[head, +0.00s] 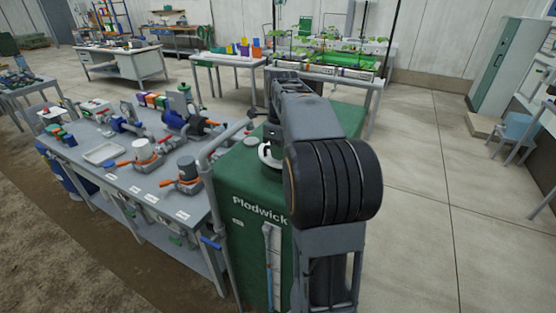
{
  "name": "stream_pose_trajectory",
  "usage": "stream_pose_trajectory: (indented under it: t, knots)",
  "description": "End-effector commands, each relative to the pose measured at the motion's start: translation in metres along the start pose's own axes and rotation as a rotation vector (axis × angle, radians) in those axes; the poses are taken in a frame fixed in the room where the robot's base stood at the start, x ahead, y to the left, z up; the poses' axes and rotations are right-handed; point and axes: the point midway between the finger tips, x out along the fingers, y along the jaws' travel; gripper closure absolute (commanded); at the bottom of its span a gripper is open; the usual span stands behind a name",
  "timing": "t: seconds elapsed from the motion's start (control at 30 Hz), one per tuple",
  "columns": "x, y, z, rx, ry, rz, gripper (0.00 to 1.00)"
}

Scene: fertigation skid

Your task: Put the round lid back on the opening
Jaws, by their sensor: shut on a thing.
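The green tank (256,208) marked "Plodwick" stands in the middle of the head view, partly behind my arm. A pale round piece with a dark middle (267,156) shows at its top, beside my arm; I take it for the round lid, but cannot tell it surely from the rim of the opening. My gripper (271,134) is a small dark shape just above it, shut on it as far as I can see. The fingertips and the opening are mostly hidden by my arm. A flat grey disc (251,141) lies on the tank top just left.
A grey pipe (205,165) rises along the tank's left side. The left bench (110,178) holds pumps, valves with orange handles and a white tray (102,153). A plant table (325,69) stands behind. The floor at right (440,200) is clear.

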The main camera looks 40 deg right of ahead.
Motion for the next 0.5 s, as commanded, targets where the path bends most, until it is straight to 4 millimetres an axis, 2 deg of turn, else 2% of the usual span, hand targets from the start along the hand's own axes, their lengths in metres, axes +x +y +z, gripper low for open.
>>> stream_pose_trajectory:
  t: [0.17, 0.33, 0.5]
  knots:
    - [0.008, -0.006, 0.005, 0.0, 0.001, 0.002, 1.0]
    - [0.031, -0.01, 0.006, 0.0, 0.001, 0.002, 1.0]
    - [0.042, -0.01, 0.006, 0.0, 0.0, 0.0, 1.0]
